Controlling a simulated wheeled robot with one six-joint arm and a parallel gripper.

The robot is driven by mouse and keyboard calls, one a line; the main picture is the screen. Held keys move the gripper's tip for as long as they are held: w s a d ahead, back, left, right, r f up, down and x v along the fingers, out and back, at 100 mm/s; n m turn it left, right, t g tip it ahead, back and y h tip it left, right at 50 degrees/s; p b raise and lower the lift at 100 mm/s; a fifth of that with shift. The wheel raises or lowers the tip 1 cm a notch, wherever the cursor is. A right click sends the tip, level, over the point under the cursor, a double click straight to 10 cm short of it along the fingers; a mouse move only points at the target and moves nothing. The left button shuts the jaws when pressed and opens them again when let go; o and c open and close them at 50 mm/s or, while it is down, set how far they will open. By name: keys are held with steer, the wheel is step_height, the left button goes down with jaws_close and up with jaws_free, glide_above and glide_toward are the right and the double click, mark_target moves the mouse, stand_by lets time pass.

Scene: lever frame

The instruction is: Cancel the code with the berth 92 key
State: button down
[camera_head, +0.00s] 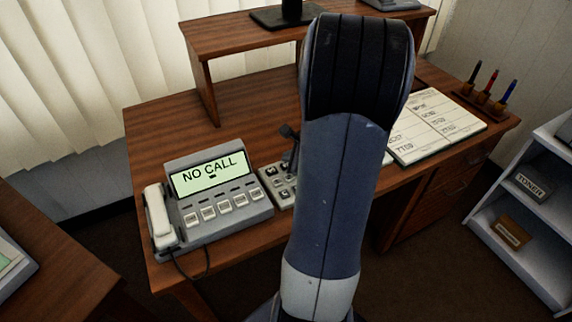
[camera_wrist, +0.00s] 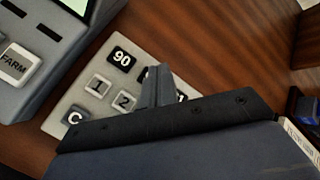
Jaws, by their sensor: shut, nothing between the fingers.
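The keypad (camera_wrist: 62,131) is a pale panel lying on the desk. In the wrist view its dark 90 key (camera_wrist: 121,58) and a dark C key (camera_wrist: 76,118) show, with grey 1 (camera_wrist: 98,87) and 2 (camera_wrist: 123,101) keys between. Another dark key (camera_wrist: 182,98) shows partly beyond the fingers, its label mostly hidden. I cannot make out a key marked 92. My gripper (camera_wrist: 156,83) is shut and empty, its fingers over the keypad and covering part of it. I cannot tell if they touch it. In the head view the keypad (camera_head: 271,173) is partly hidden by my arm.
A desk phone (camera_head: 215,203) with a white handset stands left of the keypad, its screen reading NO CALL. An open book (camera_head: 432,125) and a pen stand (camera_head: 482,101) lie to the right. A raised wooden shelf (camera_head: 245,36) crosses the desk's back. The desk's left back is clear.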

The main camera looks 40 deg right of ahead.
steer(key=shift+f, duration=0.15)
steer(key=shift+f+b, duration=0.3)
steer(key=shift+b, duration=0.25)
steer(key=shift+f+b, duration=0.35)
steer(key=shift+b, duration=0.05)
stand_by(0.3)
steer(key=shift+r, duration=0.1)
steer(key=shift+r+p, duration=0.6)
steer(key=shift+r, duration=0.1)
step_height(320, 180, up, 5)
steer(key=p, duration=0.4)
steer(key=shift+r, duration=0.1)
stand_by(2.4)
